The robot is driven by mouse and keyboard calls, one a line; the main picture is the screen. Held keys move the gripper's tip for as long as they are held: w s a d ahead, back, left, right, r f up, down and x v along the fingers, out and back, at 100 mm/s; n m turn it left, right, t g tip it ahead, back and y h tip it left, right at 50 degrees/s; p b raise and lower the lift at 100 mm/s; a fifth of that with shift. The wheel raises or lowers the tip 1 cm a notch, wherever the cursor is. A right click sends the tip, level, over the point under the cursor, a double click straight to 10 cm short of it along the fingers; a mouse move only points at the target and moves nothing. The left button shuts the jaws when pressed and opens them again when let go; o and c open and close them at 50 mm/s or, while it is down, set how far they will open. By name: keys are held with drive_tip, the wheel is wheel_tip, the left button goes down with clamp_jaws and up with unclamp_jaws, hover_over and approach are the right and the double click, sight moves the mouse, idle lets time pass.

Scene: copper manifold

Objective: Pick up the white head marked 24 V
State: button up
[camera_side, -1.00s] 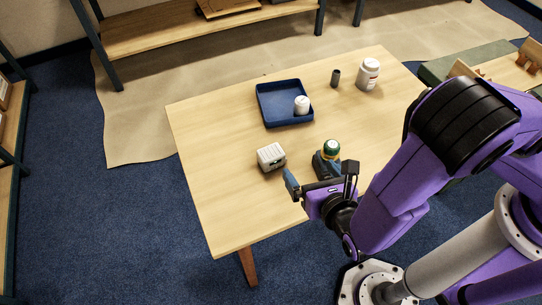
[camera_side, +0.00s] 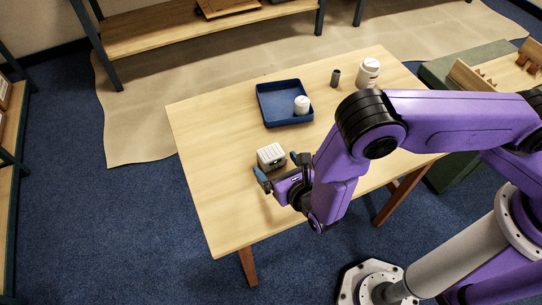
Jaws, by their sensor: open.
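A small white round piece (camera_side: 302,105) stands in the blue tray (camera_side: 262,106), toward its front right. A white ribbed block (camera_side: 271,156) stands on the table in front of the tray. No 24 V mark is legible on either. My gripper (camera_side: 281,169) is open, its two fingers spread on the near side of the white block, one finger to the left and one to the right. I cannot tell whether a finger touches the block. The gripper looks empty.
A white bottle (camera_side: 368,72) and a small dark cylinder (camera_side: 335,77) stand at the back right of the wooden table (camera_side: 205,150). My arm covers the table's right front. The left part of the table is clear.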

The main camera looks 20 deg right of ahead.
sight(275, 160)
drive_tip(key=shift+d+x, duration=0.2)
drive_tip(key=shift+x, duration=1.3)
drive_tip(key=shift+d+x, duration=0.2)
drive_tip(key=shift+x, duration=1.3)
drive_tip(key=shift+r, duration=0.1)
drive_tip(key=c, duration=1.3)
